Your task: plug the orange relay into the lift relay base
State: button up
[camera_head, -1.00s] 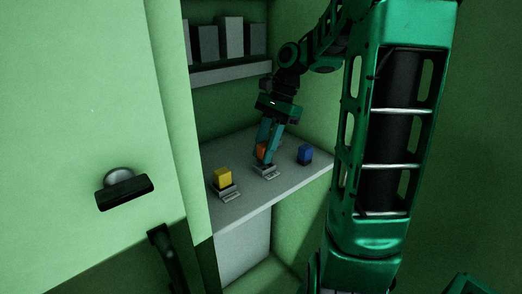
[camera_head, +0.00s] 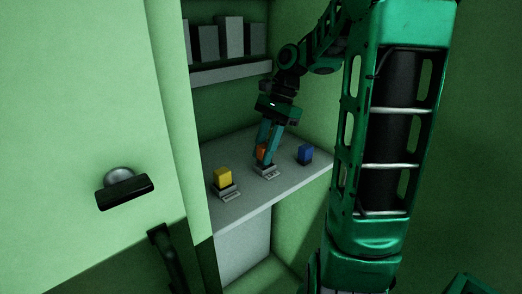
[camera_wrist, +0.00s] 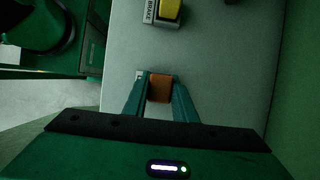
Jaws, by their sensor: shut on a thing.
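The orange relay (camera_head: 261,151) is between the fingers of my gripper (camera_head: 267,157), which is shut on it. In the wrist view the relay (camera_wrist: 159,89) shows between both fingertips (camera_wrist: 160,80). A grey relay base (camera_head: 266,173) sits on the shelf directly under the fingertips. In the wrist view only a pale corner of this base (camera_wrist: 139,75) shows; its label is not readable. The fingers and relay hide the base's top, so I cannot tell whether the relay sits in it or just above.
A yellow relay (camera_head: 223,175) stands in a base to the left, labelled BRAKE (camera_wrist: 150,13) in the wrist view. A blue relay (camera_head: 305,154) stands to the right on the shelf (camera_head: 245,204). Grey boxes (camera_head: 231,38) stand on the upper shelf. Green cabinet walls close in the sides.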

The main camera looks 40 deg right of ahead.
jog(key=shift+f, duration=0.65)
jog(key=o, duration=1.1)
jog(key=shift+v, duration=3.7)
jog(key=shift+f, duration=0.1)
